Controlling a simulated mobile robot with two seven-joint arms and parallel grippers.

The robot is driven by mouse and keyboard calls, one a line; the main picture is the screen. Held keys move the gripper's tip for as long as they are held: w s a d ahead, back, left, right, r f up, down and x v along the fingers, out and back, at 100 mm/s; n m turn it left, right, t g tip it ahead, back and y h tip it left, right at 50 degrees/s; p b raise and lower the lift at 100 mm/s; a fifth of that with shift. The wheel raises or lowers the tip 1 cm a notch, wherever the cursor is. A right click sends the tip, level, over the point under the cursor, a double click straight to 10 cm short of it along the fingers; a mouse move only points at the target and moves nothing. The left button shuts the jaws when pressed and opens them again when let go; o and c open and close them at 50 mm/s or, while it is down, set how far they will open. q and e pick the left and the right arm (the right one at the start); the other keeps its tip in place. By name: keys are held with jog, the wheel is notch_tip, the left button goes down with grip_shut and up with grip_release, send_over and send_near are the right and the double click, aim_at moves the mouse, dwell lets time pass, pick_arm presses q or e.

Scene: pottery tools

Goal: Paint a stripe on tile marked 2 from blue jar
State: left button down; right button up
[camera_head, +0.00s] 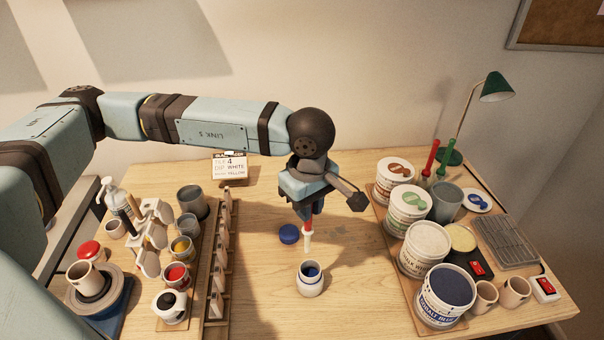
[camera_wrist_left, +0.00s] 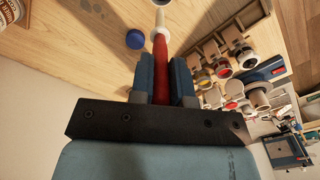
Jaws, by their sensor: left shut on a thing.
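My left gripper (camera_head: 308,213) is shut on a brush (camera_head: 308,226) that points down. The wrist view shows the brush's red handle (camera_wrist_left: 160,55) between the two fingers (camera_wrist_left: 164,82). Its pale lower end hangs above and apart from the open jar with blue paint (camera_head: 311,281), which stands upright on the table. A round blue lid (camera_head: 288,234) lies beside it, and shows in the wrist view (camera_wrist_left: 135,39). Several tiles stand in a wooden rack (camera_head: 217,290) left of the jar, seen nearly edge-on. I cannot read their numbers. My right gripper is not in view.
Pots of yellow (camera_head: 182,249), red (camera_head: 176,275) and dark paint stand left of the rack. A sign card (camera_head: 229,168) stands at the back. Large glaze tubs, including a cobalt blue one (camera_head: 444,295), crowd the right.

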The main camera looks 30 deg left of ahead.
aim_at(311, 233)
pick_arm(q)
jog(key=shift+s+d+f, duration=0.3)
jog(key=shift+d+f, duration=0.15)
jog(key=shift+f, duration=0.3)
jog(key=shift+f+b, duration=0.35)
jog(key=shift+f, duration=1.05)
notch_tip(311, 233, down, 4)
jog(key=b, duration=0.4)
jog(key=shift+r, duration=0.15)
notch_tip(311, 233, down, 3)
jog(key=b, duration=0.3)
jog(key=shift+d+b, duration=0.1)
jog(key=shift+b, duration=0.2)
